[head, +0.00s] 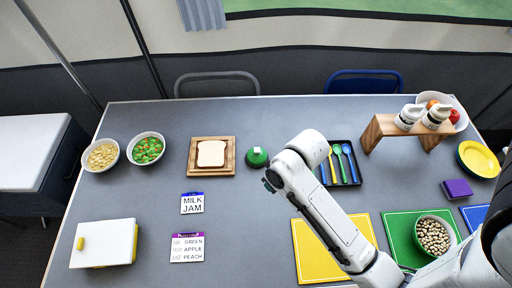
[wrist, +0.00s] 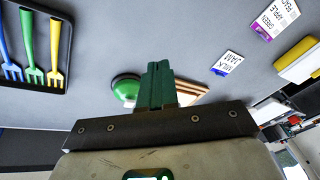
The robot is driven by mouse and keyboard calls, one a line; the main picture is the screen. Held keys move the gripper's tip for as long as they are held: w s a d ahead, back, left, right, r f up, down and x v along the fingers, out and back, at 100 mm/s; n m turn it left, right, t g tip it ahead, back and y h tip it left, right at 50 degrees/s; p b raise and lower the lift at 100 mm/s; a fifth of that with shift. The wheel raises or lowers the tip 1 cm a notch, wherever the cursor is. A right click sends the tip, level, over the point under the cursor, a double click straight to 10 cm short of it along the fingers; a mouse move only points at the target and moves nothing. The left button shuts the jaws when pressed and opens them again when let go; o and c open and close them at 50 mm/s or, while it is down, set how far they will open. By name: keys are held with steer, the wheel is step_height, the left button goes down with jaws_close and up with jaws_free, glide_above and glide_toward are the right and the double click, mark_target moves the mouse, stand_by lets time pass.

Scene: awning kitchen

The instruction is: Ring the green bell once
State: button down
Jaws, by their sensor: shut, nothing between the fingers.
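The green bell (head: 257,157) is a small dome with a light-coloured knob on top. It stands on the grey table just right of the bread board. In the wrist view the bell (wrist: 125,88) shows left of my fingers, which hide part of it. My gripper (wrist: 158,68) is shut and empty, its green fingers pressed together. In the head view my arm reaches in from the lower right, and its end (head: 270,183) is just in front of and right of the bell. I cannot tell the height gap; no contact shows.
A wooden board (head: 194,171) with bread lies left of the bell. A black tray (head: 354,182) with colourful cutlery lies right. Two label cards (head: 192,204) (head: 187,248) lie in front left. Two bowls (head: 102,155) (head: 147,149) stand far left. A wooden riser (head: 378,131) holds bottles.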

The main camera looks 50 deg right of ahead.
steer(key=w+d+r+m+t+p, duration=0.1)
steer(key=w+d+r+m+t, duration=0.3)
steer(key=w+d, duration=0.7)
steer(key=shift+w+r+t+y, duration=0.4)
steer(key=shift+w+r+t, duration=0.15)
steer(key=shift+t, duration=0.35)
steer(key=shift+d+f, duration=0.1)
steer(key=b, duration=0.7)
glide_above(260, 150)
step_height(260, 150, down, 7)
steer(key=shift+r, duration=0.15)
steer(key=shift+f+b, duration=0.4)
steer(key=shift+f, duration=0.55)
steer(key=shift+f, duration=0.4)
